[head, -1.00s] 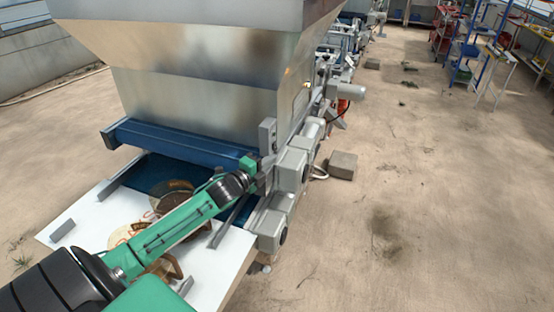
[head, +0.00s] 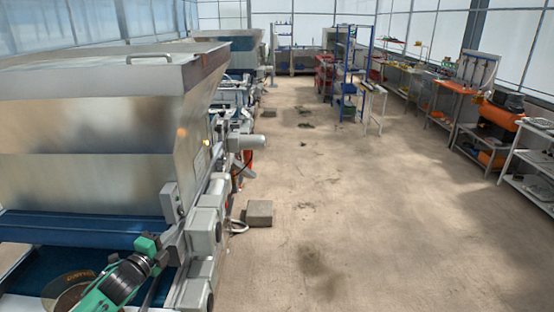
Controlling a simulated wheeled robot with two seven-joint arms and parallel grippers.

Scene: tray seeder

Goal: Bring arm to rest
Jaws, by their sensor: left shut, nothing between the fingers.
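My left arm (head: 117,284), green with a black joint, comes in at the lower left and reaches toward the seeder's right side. My left gripper (head: 168,250) is at its end, shut and empty, close to the grey side parts of the machine. Whether it touches them I cannot tell. The tray seeder has a large metal hopper (head: 95,125) and a blue crossbar (head: 80,229). A brown round disc with lettering (head: 68,292) lies partly behind my arm. My right gripper is not in view.
Grey motor housings (head: 205,230) line the seeder's right side. A grey block (head: 259,213) lies on the floor beside it. The wide concrete floor (head: 345,220) to the right is mostly clear. A blue rack (head: 352,75) and workbenches (head: 455,85) stand farther back and right.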

